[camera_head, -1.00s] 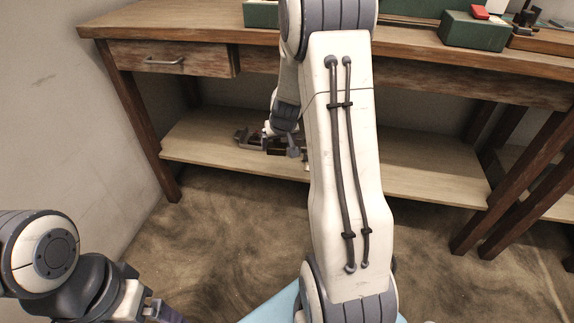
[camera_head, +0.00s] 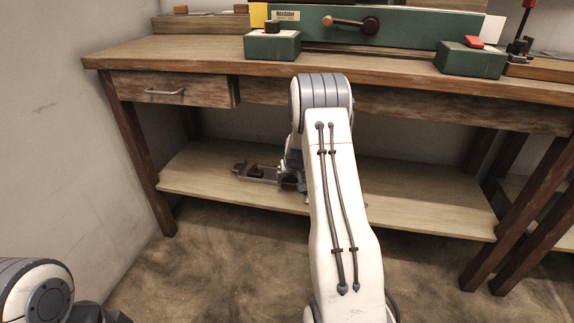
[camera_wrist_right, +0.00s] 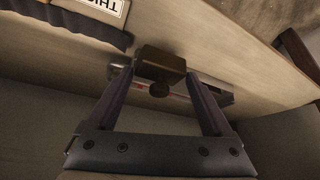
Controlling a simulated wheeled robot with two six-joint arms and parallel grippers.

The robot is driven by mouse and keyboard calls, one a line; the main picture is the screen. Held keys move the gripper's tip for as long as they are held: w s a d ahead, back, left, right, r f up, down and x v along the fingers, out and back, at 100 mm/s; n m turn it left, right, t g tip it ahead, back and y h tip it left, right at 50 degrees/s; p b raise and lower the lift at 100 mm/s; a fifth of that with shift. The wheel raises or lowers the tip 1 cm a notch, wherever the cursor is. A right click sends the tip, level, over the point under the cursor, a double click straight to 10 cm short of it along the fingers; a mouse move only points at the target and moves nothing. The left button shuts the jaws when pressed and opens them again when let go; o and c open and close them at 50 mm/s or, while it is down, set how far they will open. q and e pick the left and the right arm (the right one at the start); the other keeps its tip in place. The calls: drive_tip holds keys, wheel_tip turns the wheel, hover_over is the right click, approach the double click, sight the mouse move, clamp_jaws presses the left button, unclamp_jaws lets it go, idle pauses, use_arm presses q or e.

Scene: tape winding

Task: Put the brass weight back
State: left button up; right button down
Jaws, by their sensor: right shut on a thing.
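The brass weight (camera_wrist_right: 160,65), a dark brownish block with a round knob, sits between the fingertips of my right gripper (camera_wrist_right: 158,78) in the right wrist view. The fingers are closed on its sides. In the head view my right gripper (camera_head: 291,180) is low over the lower shelf, largely hidden by my own arm, and the weight cannot be made out there. A grey metal holder (camera_head: 256,174) lies on the lower shelf just left of the gripper; a metal strip with a red mark (camera_wrist_right: 205,92) shows behind the weight.
The lower shelf (camera_head: 205,185) is mostly bare. The wooden workbench top (camera_head: 190,50) overhangs it, with a drawer (camera_head: 170,91) and legs at the sides. Green boxes (camera_head: 272,46) stand on top. A dark ridged object (camera_wrist_right: 85,25) and a printed label (camera_wrist_right: 108,6) show in the wrist view.

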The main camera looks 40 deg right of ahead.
drive_tip(key=w+d, duration=0.1)
drive_tip(key=w, duration=0.1)
drive_tip(key=w+d+b, duration=0.1)
drive_tip(key=w, duration=0.1)
drive_tip(key=w+d+b, duration=0.1)
drive_tip(key=shift+w+f, duration=0.1)
drive_tip(key=shift+w, duration=0.3)
drive_tip(key=shift+w+d, duration=0.45)
drive_tip(key=shift+w, duration=0.35)
drive_tip(key=shift+w+f+b, duration=0.15)
drive_tip(key=shift+f+b, duration=0.05)
drive_tip(key=shift+b, duration=0.4)
wheel_tip(320, 180, down, 3)
drive_tip(key=shift+b, duration=1.25)
drive_tip(key=shift+r, duration=0.15)
